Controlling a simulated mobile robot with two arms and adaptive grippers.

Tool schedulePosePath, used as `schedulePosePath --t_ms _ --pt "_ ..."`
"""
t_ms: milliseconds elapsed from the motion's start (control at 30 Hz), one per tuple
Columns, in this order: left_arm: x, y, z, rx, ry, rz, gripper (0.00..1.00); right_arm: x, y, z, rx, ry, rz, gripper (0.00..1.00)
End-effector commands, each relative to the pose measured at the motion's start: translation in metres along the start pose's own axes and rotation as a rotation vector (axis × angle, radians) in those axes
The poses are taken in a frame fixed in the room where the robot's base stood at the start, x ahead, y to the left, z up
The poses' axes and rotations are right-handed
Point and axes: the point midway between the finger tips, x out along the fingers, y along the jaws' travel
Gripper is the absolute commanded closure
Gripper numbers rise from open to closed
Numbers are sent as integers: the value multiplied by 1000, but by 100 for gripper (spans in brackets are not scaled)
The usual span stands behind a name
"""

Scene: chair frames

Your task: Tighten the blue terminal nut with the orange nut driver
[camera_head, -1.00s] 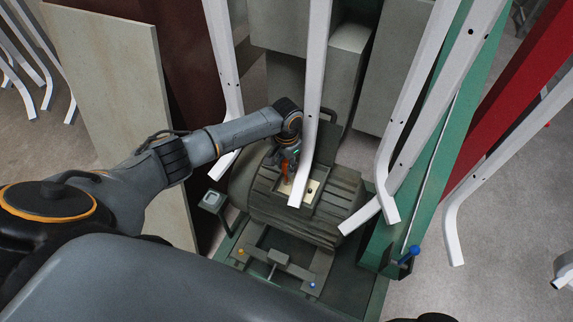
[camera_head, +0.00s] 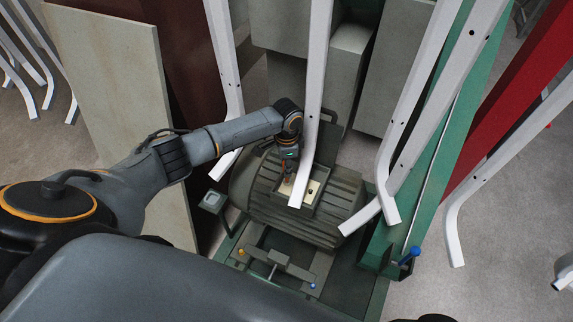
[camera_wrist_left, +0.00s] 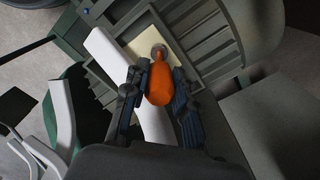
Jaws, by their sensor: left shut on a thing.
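My left gripper (camera_head: 288,167) points down over the open terminal box of a grey ribbed motor (camera_head: 335,210). In the left wrist view its fingers (camera_wrist_left: 158,76) are shut on the orange nut driver (camera_wrist_left: 160,88). The driver's metal end (camera_wrist_left: 158,52) is over the cream terminal board (camera_wrist_left: 146,42), which also shows in the head view (camera_head: 314,188). Whether the driver touches a terminal I cannot tell. No blue terminal nut can be made out; the driver and gripper cover that spot. A dark terminal (camera_head: 310,191) shows on the board. My right gripper is not in view.
A white chair tube (camera_head: 318,80) hangs close beside the left gripper, in front of the box. More white tubes (camera_head: 388,190) stand right of the motor. A green beam (camera_head: 440,150) slants at right. A clamp bar (camera_head: 275,258) lies in front of the motor.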

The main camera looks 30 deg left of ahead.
Motion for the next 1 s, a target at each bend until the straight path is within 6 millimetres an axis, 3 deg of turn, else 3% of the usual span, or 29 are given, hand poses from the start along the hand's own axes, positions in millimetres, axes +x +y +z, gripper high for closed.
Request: schedulePosePath --t_ms 533,867,1000 --pt "-45 0 0 -3 0 1 100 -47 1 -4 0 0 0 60" --pt "-45 0 0 -4 0 0 100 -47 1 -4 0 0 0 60" --pt "-54 1 -5 -26 2 -2 100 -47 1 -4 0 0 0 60"
